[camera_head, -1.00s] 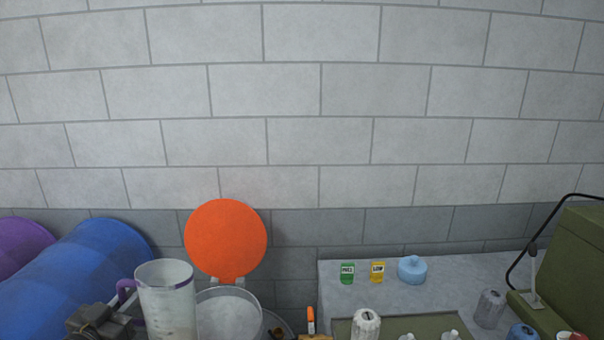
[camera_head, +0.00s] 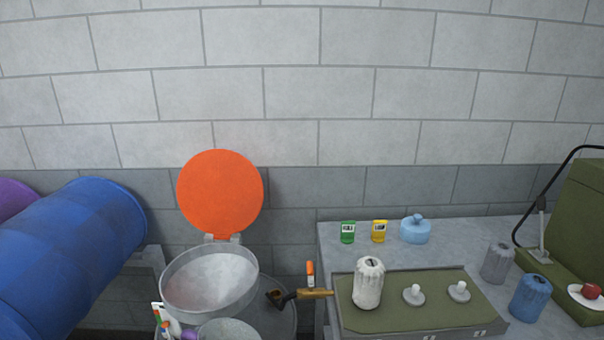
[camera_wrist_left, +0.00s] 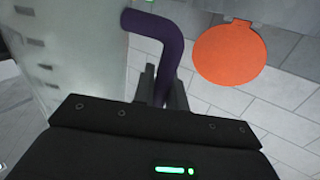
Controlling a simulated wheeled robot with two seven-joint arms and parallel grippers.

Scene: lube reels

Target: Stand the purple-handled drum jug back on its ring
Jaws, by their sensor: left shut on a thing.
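The drum jug (camera_wrist_left: 70,55) is a pale translucent vessel with dark graduation marks, at the left of the left wrist view. Its purple handle (camera_wrist_left: 165,45) runs down between the fingers of my left gripper (camera_wrist_left: 163,85), which is shut on it. In the head view, only the jug's round pale top (camera_head: 228,331) shows at the bottom edge, with a bit of purple at its left. It is in front of the wide grey pan with the raised orange lid. The jug's base is hidden, and I cannot make out the ring. My right gripper is not in view.
The pan (camera_head: 210,283) has an orange round lid (camera_head: 220,194). Small tubes (camera_head: 160,318) stand left of the jug. A wooden-handled tool (camera_head: 300,295) lies right of the pan. A green-topped tray (camera_head: 420,310) holds a white ribbed canister (camera_head: 369,284). A blue drum (camera_head: 75,250) lies left.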

